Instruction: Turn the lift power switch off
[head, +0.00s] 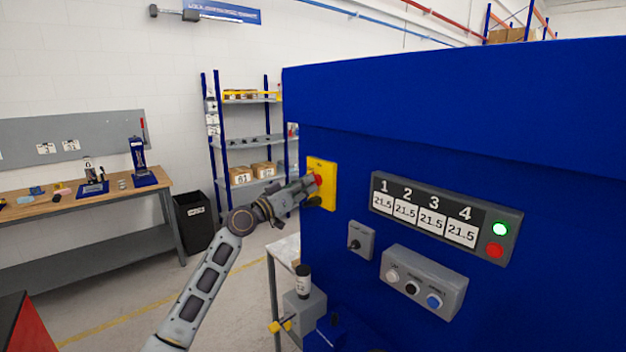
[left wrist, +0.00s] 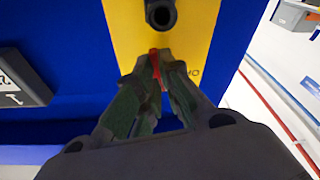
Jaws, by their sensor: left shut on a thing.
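A yellow plate (head: 329,187) with a red part (head: 318,180) is on the blue machine's left front. My left gripper (head: 311,184) reaches it from the left, and its fingertips are at the red part. In the left wrist view, the left gripper (left wrist: 157,80) is shut on the red part (left wrist: 156,65), of which a narrow strip shows between the fingers. The yellow plate (left wrist: 122,30) lies behind, with a black round piece (left wrist: 161,14) just beyond the fingertips. Its lettering is mostly hidden. My right gripper is not in view.
The blue machine (head: 450,90) fills the right side. A workbench (head: 80,205) and a shelf rack (head: 245,140) stand farther back.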

